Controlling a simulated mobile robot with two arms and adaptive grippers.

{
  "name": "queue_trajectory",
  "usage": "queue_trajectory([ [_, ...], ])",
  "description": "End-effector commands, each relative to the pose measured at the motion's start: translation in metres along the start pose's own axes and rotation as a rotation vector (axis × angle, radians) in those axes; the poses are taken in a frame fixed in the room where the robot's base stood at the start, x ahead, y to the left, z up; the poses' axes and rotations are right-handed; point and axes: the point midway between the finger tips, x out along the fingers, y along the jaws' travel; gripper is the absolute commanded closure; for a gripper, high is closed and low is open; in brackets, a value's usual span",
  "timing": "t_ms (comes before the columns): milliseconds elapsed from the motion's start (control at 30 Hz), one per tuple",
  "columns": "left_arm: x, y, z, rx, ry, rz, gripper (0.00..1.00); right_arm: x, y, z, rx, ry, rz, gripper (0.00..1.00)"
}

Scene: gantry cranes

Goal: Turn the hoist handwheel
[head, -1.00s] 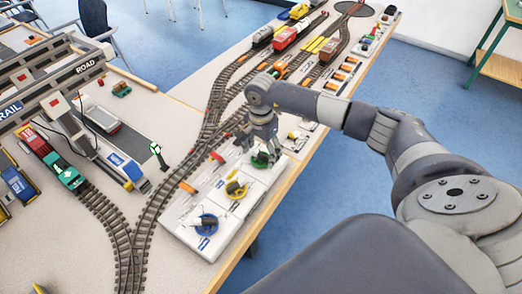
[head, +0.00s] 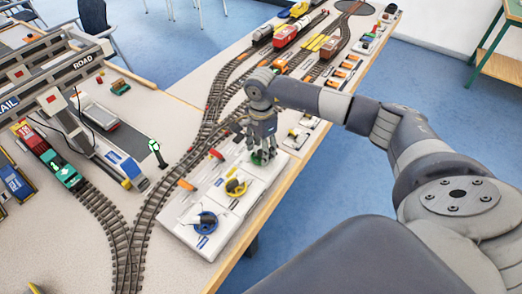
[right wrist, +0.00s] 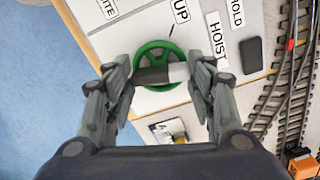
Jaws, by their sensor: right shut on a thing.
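The hoist handwheel (right wrist: 153,45) is a green spoked wheel with a dark and white bar across it, beside labels reading UP and HOIS in the right wrist view. In the head view the green wheel (head: 259,160) is at the far end of a white control panel (head: 222,215), mostly hidden by my fingers. My right gripper (head: 263,148) points down over it. In the right wrist view the right gripper (right wrist: 162,76) has its fingers at both ends of the bar, shut on it. My left gripper is not in view.
A yellow wheel (head: 236,187) and a blue wheel (head: 205,222) sit nearer on the same panel. Model tracks (head: 145,220) run along its left, with a green signal (head: 155,147) beyond. The table's wooden edge is just right of the panel.

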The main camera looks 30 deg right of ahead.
Motion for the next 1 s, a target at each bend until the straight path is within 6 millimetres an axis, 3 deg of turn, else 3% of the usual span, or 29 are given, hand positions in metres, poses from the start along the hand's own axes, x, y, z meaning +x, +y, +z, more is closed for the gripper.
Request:
queue_trajectory([
  [500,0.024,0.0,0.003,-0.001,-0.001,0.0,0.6,0.002,0.0,0.0,0.425,0.0,0.0,0.73],
  [1000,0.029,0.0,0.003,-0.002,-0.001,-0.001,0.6,0.0,0.0,0.0,0.596,0.0,0.0,0.73],
])
